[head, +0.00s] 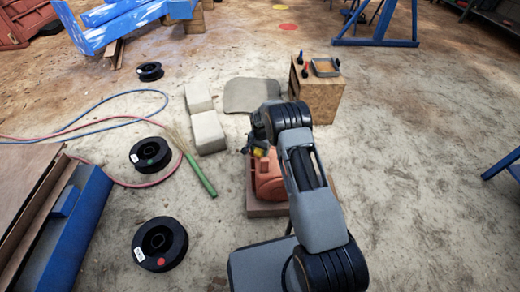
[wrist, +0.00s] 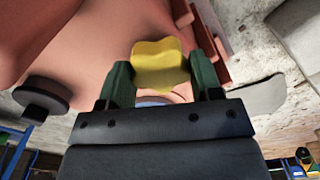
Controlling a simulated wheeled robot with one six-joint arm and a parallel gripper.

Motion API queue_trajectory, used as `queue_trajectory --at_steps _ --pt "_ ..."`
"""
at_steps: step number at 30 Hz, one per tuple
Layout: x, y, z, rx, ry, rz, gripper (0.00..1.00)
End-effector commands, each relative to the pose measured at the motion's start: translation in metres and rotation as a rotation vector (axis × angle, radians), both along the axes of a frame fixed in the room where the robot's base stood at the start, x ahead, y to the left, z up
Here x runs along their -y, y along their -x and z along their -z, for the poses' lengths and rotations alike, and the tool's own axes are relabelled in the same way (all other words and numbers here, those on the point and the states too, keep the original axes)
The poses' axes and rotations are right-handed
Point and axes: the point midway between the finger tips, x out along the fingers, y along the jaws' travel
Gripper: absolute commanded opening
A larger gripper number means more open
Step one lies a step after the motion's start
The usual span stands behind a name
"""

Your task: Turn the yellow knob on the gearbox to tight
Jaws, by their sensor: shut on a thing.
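The yellow knob (wrist: 160,65) is a lobed knob on the orange-red gearbox (wrist: 75,50). In the wrist view it sits between the two green fingers of my gripper (wrist: 162,80), and the gripper is shut on it. Part of a blue disc (wrist: 153,101) shows below the knob, between the fingers. In the head view the gearbox (head: 268,178) stands on a low brown base, partly hidden by my arm. A bit of the yellow knob (head: 259,152) shows at my gripper (head: 257,148). Any tightness marking is not visible.
Two pale blocks (head: 208,131) and a grey slab (head: 251,95) lie behind the gearbox. A wooden box (head: 318,98) with small tools stands behind right. Black spools (head: 160,243), a green-handled broom (head: 199,174) and hoses lie left.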

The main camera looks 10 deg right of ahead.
Motion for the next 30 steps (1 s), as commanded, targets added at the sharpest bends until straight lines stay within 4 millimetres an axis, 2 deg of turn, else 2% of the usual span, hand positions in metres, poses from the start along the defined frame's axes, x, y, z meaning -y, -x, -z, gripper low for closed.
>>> queue_trajectory --at_steps 13,30 --pt "-0.0011 0.0006 0.0001 -0.003 -0.001 0.259 0.35" --pt "-0.0014 0.0007 0.0003 -0.003 -0.001 0.320 0.35"
